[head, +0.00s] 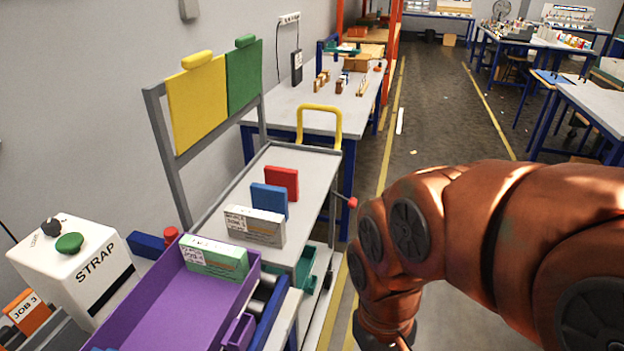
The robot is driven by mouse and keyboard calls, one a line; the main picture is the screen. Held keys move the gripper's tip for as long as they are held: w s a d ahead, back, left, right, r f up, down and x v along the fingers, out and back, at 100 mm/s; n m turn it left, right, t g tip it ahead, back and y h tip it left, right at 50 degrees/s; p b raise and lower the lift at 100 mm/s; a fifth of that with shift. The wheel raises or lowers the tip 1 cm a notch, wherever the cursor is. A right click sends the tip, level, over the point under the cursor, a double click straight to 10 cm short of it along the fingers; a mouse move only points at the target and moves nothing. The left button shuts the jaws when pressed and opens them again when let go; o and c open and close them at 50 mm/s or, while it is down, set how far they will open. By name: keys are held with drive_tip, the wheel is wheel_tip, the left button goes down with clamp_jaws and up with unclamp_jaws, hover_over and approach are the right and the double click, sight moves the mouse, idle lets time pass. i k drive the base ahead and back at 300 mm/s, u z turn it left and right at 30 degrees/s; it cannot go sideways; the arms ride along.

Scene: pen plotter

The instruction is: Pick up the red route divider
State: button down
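The red route divider (282,182) appears to be the upright red block on the grey cart top (311,170). It stands behind a blue block (269,200) of similar shape, which hides its lower left part. A white labelled box (255,226) stands in front of the blue block. My arm, orange, fills the right side of the head view and bends downward, well apart from the red divider. My gripper is out of the picture below the bottom edge.
A purple tray (178,305) holds a green-white labelled box (214,258). A white STRAP box (73,264) stands left. Yellow (197,104) and green (244,76) panels rise beside the cart. A yellow handle (319,110) stands behind it. Floor right of the cart is clear.

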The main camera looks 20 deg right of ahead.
sight(280, 177)
drive_tip(key=z, duration=1.95)
drive_tip(key=i, duration=0.9)
drive_tip(key=u, duration=3.7)
drive_tip(key=i, duration=0.5)
drive_tip(key=z, duration=0.05)
